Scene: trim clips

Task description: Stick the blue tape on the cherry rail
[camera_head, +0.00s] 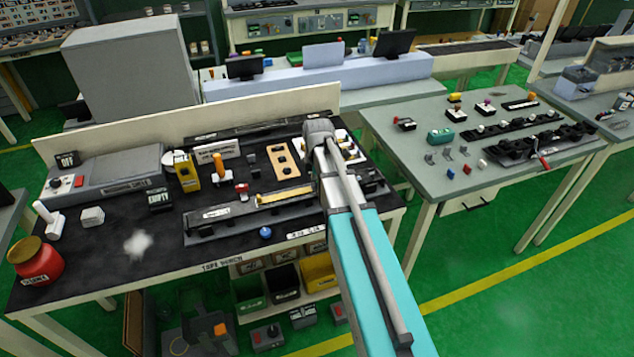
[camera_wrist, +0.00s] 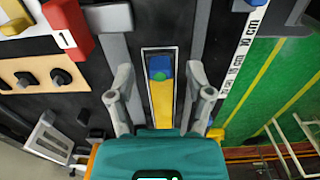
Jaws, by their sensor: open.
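In the wrist view my gripper (camera_wrist: 160,92) is open, with one grey finger on each side of a narrow, white-edged slot. In the slot lie a blue piece (camera_wrist: 160,65), a small green spot and a yellow strip (camera_wrist: 163,102). The fingers appear apart from these pieces; I cannot tell the height between them. Whether the blue piece is the blue tape is not clear. No rail can be made out as cherry by its label. In the head view a long grey fixture (camera_head: 215,232) with a yellow strip (camera_head: 285,197) lies on the black bench; my arm hides my gripper.
A red jar (camera_head: 36,262) is at the bench's left. Another table (camera_head: 400,135) with several parts is at right.

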